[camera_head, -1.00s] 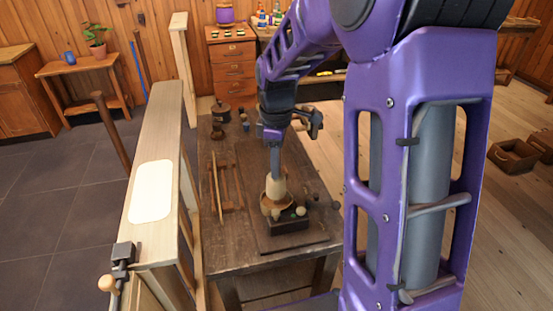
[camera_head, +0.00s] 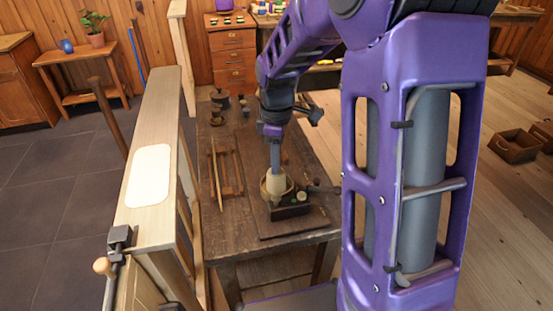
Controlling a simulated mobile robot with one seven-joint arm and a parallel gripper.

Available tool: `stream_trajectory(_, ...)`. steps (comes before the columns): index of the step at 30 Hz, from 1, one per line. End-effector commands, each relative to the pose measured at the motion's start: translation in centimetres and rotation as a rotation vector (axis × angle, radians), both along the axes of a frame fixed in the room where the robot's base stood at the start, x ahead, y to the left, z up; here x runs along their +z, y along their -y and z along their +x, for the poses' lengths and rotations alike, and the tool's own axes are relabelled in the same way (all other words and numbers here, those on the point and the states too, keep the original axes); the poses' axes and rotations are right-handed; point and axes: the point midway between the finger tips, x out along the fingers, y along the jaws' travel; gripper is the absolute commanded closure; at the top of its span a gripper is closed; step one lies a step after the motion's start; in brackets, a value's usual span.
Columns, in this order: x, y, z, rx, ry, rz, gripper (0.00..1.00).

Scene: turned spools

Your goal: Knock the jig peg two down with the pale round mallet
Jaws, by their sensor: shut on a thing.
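My gripper (camera_head: 275,168) points down over the dark workbench (camera_head: 255,228), shut on the pale round mallet (camera_head: 275,185). The mallet looks roughly upright, with its wide head low over the left part of a dark block, the jig (camera_head: 291,211). Small round-topped pegs stand on the jig to the right of the mallet head, one pale (camera_head: 302,196) and one greenish (camera_head: 293,199). The mallet hides the left part of the jig's top. I cannot tell which peg is peg two, or whether the mallet touches one.
A wooden rack (camera_head: 225,172) lies left of the jig. Dark turned pieces (camera_head: 219,98) stand at the bench's far left. A pale wooden beam (camera_head: 158,115) runs along the bench's left side. Brown boxes (camera_head: 514,145) sit on the floor at right.

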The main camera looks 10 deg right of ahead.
Motion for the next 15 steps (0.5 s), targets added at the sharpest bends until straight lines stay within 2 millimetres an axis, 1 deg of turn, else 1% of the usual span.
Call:
stream_trajectory(5,-0.5,0.0,0.0,0.000,0.000,0.000,1.00)
stream_trajectory(12,-3.2,0.0,0.0,0.000,0.000,0.000,1.00)
stream_trajectory(15,-3.8,0.0,0.0,0.000,0.000,0.000,1.00)
